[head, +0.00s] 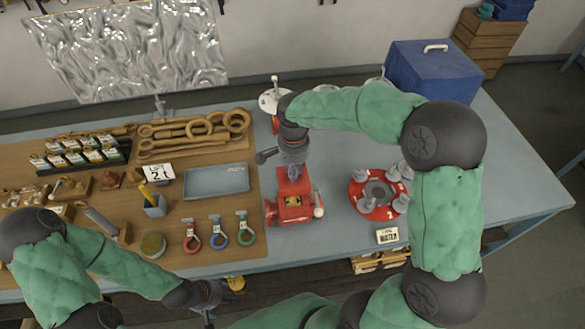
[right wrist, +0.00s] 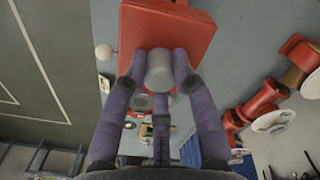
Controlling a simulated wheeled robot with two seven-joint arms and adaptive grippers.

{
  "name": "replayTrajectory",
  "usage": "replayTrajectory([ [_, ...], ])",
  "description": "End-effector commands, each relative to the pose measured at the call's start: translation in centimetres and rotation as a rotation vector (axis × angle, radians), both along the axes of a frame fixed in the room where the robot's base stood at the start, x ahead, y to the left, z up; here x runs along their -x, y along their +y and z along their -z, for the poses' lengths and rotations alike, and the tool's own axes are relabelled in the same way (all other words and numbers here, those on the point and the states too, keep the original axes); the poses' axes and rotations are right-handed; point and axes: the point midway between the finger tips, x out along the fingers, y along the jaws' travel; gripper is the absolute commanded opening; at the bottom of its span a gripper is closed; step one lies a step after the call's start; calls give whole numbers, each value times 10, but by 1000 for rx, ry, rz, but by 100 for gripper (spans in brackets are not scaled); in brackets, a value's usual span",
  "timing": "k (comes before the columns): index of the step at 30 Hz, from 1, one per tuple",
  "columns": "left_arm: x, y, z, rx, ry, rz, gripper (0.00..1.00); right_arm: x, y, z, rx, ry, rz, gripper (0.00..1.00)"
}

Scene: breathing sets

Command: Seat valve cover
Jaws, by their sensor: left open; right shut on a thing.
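A red valve cover, a block-like plate with a grey knob (right wrist: 160,70), is at the top of the right wrist view. My right gripper's three purple fingers (right wrist: 160,85) are shut around the knob. In the head view my right gripper (head: 292,160) points down over the red valve body (head: 292,213). The red cover (head: 293,183) is just below it, at the back of the body. A yellowish part shows in the body's front. I cannot tell whether the cover touches the body. My left gripper (head: 212,300) is open near the table's front edge, away from the valve.
A round red tray (head: 362,208) with several grey pieces stands right of the valve. A blue box (head: 432,72) is at the back right. Red, blue and green ringed tools and a grey-blue tray (head: 215,182) lie on the wooden board to the left.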

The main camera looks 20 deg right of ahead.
Motion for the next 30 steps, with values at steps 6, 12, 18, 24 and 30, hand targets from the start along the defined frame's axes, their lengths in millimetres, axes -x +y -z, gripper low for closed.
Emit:
replayTrajectory([
  [6,1,0,0,0,1,0,53,0,0,-1,0,-1,0,0],
  [12,1,0,1,0,1,0,53,0,0,0,0,-1,-1,0],
  [18,0,0,6,0,0,0,53,0,0,4,0,-1,-1,0],
  [24,0,0,17,0,0,0,53,0,0,19,1,-1,-1,0],
  [30,0,0,31,0,0,0,53,0,0,36,0,-1,-1,0],
])
